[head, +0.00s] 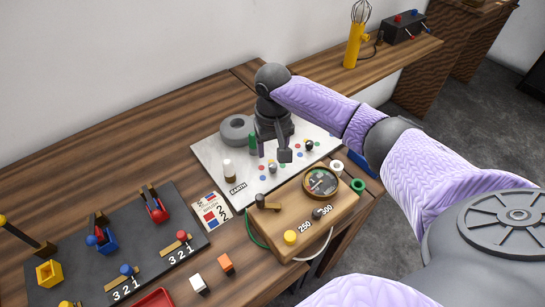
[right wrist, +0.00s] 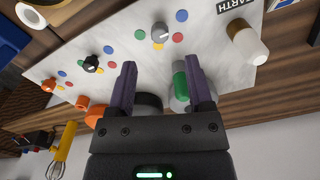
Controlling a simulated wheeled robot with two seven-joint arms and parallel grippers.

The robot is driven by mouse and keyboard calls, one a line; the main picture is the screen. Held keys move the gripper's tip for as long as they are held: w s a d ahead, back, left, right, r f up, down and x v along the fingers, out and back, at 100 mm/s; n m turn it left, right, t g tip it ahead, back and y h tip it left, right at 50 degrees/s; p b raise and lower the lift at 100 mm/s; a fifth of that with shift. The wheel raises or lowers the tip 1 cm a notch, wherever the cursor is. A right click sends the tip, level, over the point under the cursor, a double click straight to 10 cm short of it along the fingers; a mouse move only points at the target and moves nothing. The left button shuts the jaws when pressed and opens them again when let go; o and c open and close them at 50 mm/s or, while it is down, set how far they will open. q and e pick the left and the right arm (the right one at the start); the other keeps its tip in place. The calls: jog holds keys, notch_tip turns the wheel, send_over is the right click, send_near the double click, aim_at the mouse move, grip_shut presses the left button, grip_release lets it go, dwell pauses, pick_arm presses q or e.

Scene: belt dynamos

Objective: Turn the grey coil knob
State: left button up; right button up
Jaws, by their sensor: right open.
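The white board (head: 213,158) lies on the wooden bench, marked EARTH. A grey knob (head: 272,167) with coloured dots around it stands on the board. It also shows in the right wrist view (right wrist: 160,33), pointer mark on top, just beyond my fingertips. A black knob (head: 309,146) with its own dots is farther right, also in the right wrist view (right wrist: 91,64). My right gripper (head: 284,154) hangs over the board beside the grey knob. Its fingers (right wrist: 160,80) are apart with no knob between them. My left gripper is out of view.
A grey ring (head: 235,127), a green post (head: 253,144) and a white-and-brown post (head: 229,169) stand close by on the board. A wooden meter box (head: 335,212) is in front. A dark switch panel (head: 185,199) lies left.

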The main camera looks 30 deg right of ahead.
aim_at(273, 165)
notch_tip(273, 165, down, 6)
jog(key=shift+f+b, duration=0.25)
jog(key=shift+b, duration=0.65)
grip_shut()
